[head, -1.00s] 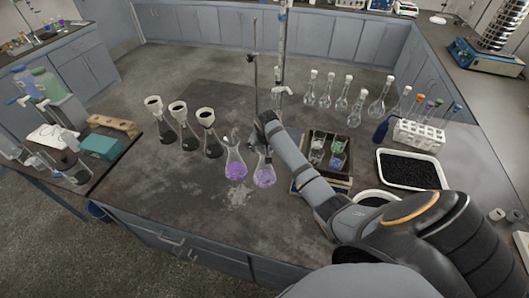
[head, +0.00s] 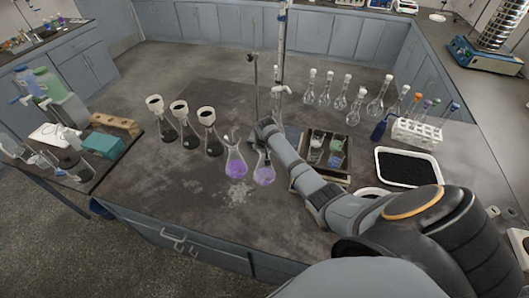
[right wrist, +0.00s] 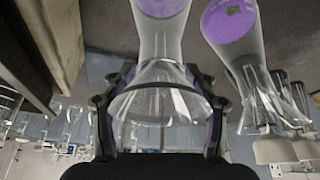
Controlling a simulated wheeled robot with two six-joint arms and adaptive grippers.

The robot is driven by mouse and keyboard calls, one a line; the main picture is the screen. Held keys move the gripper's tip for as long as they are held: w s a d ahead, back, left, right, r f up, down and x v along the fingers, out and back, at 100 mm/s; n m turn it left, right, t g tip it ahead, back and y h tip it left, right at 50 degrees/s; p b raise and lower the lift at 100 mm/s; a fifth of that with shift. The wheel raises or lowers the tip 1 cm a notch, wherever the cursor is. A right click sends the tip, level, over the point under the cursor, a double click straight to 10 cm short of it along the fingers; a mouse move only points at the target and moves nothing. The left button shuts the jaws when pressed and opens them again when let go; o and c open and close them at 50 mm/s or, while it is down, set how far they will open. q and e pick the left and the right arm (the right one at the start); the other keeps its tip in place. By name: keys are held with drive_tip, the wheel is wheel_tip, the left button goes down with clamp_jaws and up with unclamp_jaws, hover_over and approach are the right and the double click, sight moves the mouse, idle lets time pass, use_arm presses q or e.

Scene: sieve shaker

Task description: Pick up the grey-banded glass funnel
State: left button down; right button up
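My right gripper (head: 265,128) is over the right one of two flasks with purple liquid. In the right wrist view its two fingers (right wrist: 159,78) are spread on either side of a clear glass funnel (right wrist: 160,104), which has a greyish band near its narrow part. The funnel sits at the mouth of the right purple flask (head: 264,174), and the gripper partly hides it in the head view. I cannot tell whether the fingers touch the glass. The other purple flask (head: 236,168) stands just left, with a clear funnel in its neck. My left gripper is out of view.
Several dark flasks with white funnels (head: 206,116) stand to the left. A stand rod (head: 251,85) rises behind my gripper. A tray with beakers (head: 345,146), a white tray of black grains (head: 409,167) and a tube rack (head: 416,133) are on the right.

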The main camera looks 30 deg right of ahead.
drive_tip(key=shift+c, duration=0.9)
